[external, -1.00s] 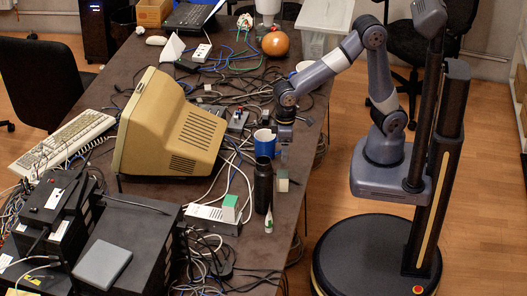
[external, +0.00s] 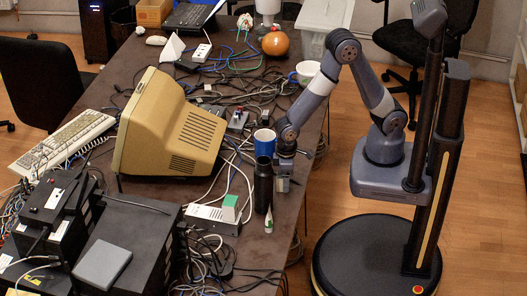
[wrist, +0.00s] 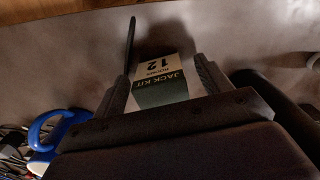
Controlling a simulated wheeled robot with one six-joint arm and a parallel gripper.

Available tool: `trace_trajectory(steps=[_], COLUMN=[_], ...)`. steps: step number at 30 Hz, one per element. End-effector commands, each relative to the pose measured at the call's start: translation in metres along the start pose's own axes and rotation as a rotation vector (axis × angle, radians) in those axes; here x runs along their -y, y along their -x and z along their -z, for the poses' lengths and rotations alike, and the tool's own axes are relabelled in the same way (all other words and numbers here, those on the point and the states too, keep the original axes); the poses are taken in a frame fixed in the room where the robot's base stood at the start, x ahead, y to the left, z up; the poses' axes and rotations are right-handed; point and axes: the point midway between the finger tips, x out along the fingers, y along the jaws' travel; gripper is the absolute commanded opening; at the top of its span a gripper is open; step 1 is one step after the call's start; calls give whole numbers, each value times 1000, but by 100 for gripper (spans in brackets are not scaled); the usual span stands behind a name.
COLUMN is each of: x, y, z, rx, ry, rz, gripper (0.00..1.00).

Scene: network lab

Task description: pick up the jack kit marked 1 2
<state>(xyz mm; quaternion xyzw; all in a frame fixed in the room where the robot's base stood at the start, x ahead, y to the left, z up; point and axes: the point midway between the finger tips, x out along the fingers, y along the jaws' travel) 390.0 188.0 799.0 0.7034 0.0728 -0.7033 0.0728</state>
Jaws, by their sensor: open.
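The jack kit (wrist: 160,82) is a small box with a cream face reading "12" and a dark green face reading "JACK KIT". In the wrist view it lies between the two fingers of my gripper (wrist: 162,84). The fingers are open, with a gap visible beside the box. The lower part of the box is hidden by my gripper's body. In the external view my gripper (external: 284,175) points down over the kit at the table's right edge and mostly hides it.
A black bottle (external: 263,186) stands close to the left of my gripper, and a blue mug (external: 264,142) stands just behind. The mug also shows in the wrist view (wrist: 42,134). A glue-like small tube (external: 268,223) stands in front. Cables and a beige monitor (external: 165,125) fill the left.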

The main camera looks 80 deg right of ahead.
Motion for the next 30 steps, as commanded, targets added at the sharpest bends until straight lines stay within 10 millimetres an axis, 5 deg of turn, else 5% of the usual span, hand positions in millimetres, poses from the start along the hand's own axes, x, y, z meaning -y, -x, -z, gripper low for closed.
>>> trace_trajectory(steps=[11,30], x=[0,0], y=[-8,-8], z=[0,0], rx=[0,0], ry=[0,0], rz=[0,0], gripper=[71,22])
